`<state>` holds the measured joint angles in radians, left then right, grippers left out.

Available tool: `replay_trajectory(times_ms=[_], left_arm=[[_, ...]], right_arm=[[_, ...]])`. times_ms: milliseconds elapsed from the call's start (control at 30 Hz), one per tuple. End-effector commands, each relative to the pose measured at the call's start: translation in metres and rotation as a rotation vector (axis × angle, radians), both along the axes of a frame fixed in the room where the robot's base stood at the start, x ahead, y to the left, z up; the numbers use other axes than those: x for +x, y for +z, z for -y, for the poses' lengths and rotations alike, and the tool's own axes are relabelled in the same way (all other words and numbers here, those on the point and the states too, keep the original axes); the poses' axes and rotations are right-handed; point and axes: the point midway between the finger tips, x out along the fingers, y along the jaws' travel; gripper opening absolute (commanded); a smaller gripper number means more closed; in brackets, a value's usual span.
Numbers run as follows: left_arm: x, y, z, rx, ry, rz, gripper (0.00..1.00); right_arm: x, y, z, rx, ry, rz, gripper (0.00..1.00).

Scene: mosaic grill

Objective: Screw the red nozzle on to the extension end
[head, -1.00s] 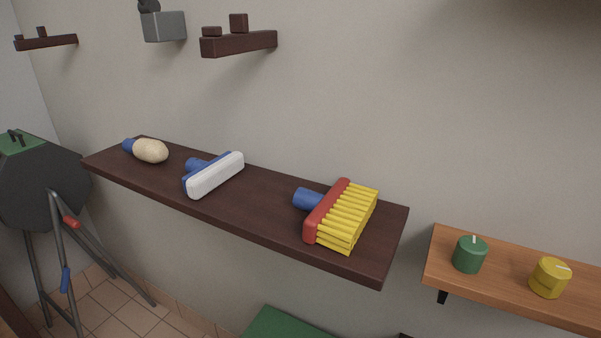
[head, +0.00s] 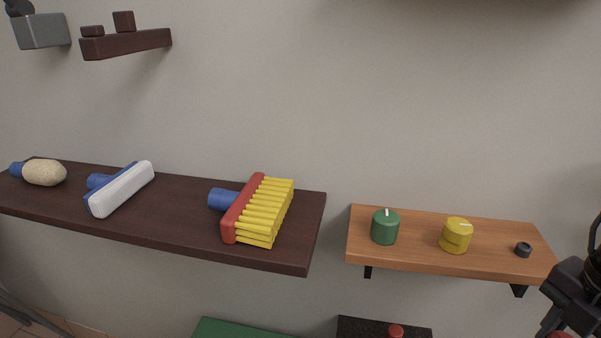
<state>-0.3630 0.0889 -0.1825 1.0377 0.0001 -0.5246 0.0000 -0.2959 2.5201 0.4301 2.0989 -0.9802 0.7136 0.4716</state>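Two red things could be the red nozzle, and I cannot tell which. A small red rounded piece (head: 396,331) shows at the bottom edge, by a black speckled surface. A red part (head: 560,335) is cut off at the bottom right, below a dark jointed device (head: 578,290). I cannot make out the extension end. On the right shelf stand a green cylinder (head: 384,229) and a yellow cylinder (head: 456,236), each with a white mark on top.
A dark shelf (head: 180,232) holds a red brush head (head: 242,207) with yellow bristles, a white-and-blue head (head: 122,190) and a beige rounded head (head: 45,173). The orange-brown shelf (head: 420,260) also holds a small black ring (head: 523,250). A green surface (head: 245,329) lies below.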

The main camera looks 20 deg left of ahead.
Motion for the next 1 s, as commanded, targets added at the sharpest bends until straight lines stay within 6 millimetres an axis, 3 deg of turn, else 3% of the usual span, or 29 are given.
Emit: replay_trajectory(times_ms=[133,167,333,667,1000], left_arm=[[-0.001,0.000,0.000,0.000,0.000,-0.001,0.63],[-0.001,0.000,0.000,0.000,0.000,-0.001,0.63],[-0.001,0.000,0.000,0.000,0.000,-0.001,0.63],[0.000,0.001,0.000,0.000,0.000,0.001,0.63],[-0.011,0.000,-0.003,0.002,-0.001,-0.009,0.63]], right_arm=[[0.000,0.000,0.000,0.000,-0.003,-0.002,0.00],[0.000,0.000,0.000,0.000,-0.003,-0.002,0.42],[0.000,0.000,0.000,0.000,-0.001,-0.001,0.63],[0.000,0.005,0.000,-0.001,0.001,0.001,0.63],[0.001,0.060,0.000,0.000,-0.001,0.002,0.63]])
